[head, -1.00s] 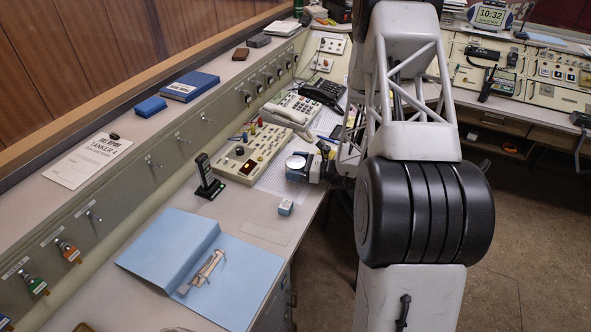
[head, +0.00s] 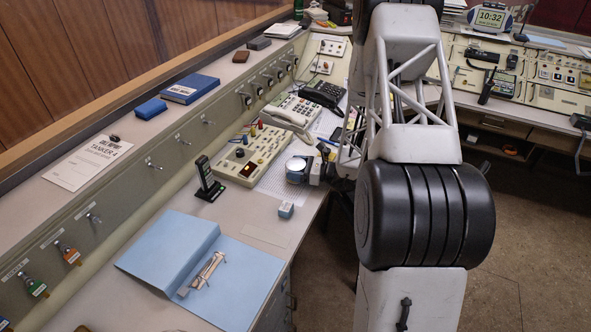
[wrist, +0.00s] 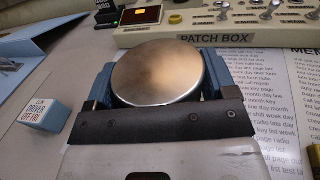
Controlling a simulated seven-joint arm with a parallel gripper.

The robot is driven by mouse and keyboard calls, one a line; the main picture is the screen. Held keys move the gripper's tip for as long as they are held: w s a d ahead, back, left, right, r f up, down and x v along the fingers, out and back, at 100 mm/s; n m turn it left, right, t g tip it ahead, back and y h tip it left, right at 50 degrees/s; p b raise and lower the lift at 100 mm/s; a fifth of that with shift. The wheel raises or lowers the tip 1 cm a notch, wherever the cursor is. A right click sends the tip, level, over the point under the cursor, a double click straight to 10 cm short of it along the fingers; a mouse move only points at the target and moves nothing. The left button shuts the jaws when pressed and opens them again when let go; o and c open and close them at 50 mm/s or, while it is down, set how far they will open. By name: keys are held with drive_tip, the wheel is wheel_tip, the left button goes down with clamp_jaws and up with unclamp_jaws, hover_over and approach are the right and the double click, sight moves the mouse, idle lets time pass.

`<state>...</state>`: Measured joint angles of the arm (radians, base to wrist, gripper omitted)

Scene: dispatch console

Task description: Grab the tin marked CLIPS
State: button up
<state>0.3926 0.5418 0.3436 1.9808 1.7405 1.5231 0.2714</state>
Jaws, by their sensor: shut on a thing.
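A round tin with a shiny metal lid (wrist: 158,72) sits between the two blue finger pads of my gripper (wrist: 157,85) in the wrist view. The gripper is shut on the tin's sides. In the head view the tin (head: 296,164) is on the console desk at the front edge of the patch box, with my gripper (head: 300,172) around it. No lettering shows on the lid, and the tin's side is hidden by the fingers, so CLIPS cannot be read. I cannot tell whether the tin touches the desk.
The patch box (wrist: 240,28) with switches stands just beyond the tin. A small box marked DRIVER OFF FRI (wrist: 44,116) is left of my gripper. A printed sheet (wrist: 262,75) lies right and underneath. A handheld radio (head: 206,178) and blue folder (head: 235,275) are nearby.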

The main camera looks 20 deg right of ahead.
sight(296, 164)
drive_tip(key=shift+r, duration=0.15)
drive_tip(key=shift+r, duration=1.7)
drive_tip(key=s, duration=0.5)
drive_tip(key=s+a, duration=0.1)
drive_tip(key=s, duration=0.4)
drive_tip(key=s+a+r, duration=0.1)
drive_tip(key=s, duration=0.4)
drive_tip(key=shift+s+a+r, duration=0.1)
drive_tip(key=shift+s+a, duration=0.1)
drive_tip(key=shift+s, duration=0.2)
